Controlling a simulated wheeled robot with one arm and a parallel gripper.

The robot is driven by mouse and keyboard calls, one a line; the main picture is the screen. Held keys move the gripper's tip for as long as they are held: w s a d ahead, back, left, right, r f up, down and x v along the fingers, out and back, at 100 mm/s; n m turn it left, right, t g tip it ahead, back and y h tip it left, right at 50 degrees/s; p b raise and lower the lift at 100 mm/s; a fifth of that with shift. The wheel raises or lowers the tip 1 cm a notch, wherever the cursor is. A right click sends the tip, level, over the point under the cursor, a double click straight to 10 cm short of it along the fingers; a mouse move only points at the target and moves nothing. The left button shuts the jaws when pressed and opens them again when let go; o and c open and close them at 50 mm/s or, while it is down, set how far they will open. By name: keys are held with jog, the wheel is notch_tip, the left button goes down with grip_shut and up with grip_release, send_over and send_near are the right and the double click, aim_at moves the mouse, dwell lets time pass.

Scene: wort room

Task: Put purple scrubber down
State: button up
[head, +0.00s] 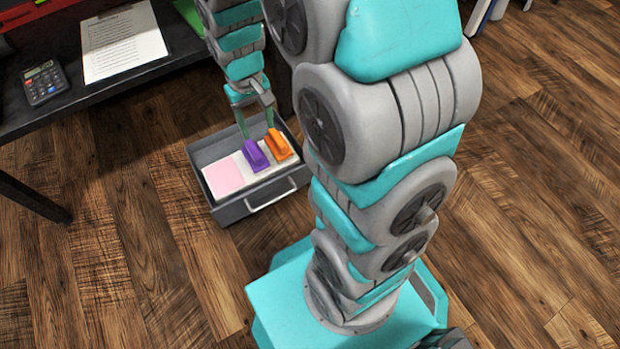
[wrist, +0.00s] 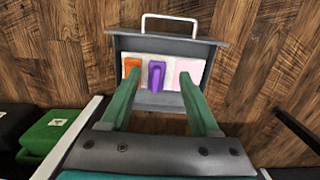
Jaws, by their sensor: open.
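The purple scrubber (head: 255,155) lies in the open grey drawer (head: 232,212), between an orange scrubber (head: 278,145) and a pink square (head: 223,177). In the wrist view the purple scrubber (wrist: 156,74) rests on a pale surface in the drawer, with the orange scrubber (wrist: 132,68) to its left and the pink square (wrist: 188,72) to its right. My gripper (wrist: 158,88) is open, its two green fingers spread wide with nothing between them. In the head view my gripper (head: 256,132) is above the drawer, close behind the purple scrubber. Whether the fingers touch anything there is hard to tell.
A dark desk (head: 120,80) at the upper left holds a calculator (head: 42,82) and a printed sheet (head: 121,42). The drawer's light handle (head: 270,196) faces the open wooden floor (head: 120,260). A green box (wrist: 52,132) shows at the left in the wrist view.

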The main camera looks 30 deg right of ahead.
jog(key=s+r, duration=0.5)
jog(key=s, duration=0.7)
jog(key=s+r+g, duration=0.1)
jog(key=s+r, duration=0.3)
jog(key=s, duration=0.8)
jog(key=shift+r, duration=0.35)
notch_tip(320, 180, up, 11)
jog(key=p, duration=1.1)
jog(key=shift+r, duration=0.2)
jog(key=shift+f, duration=0.1)
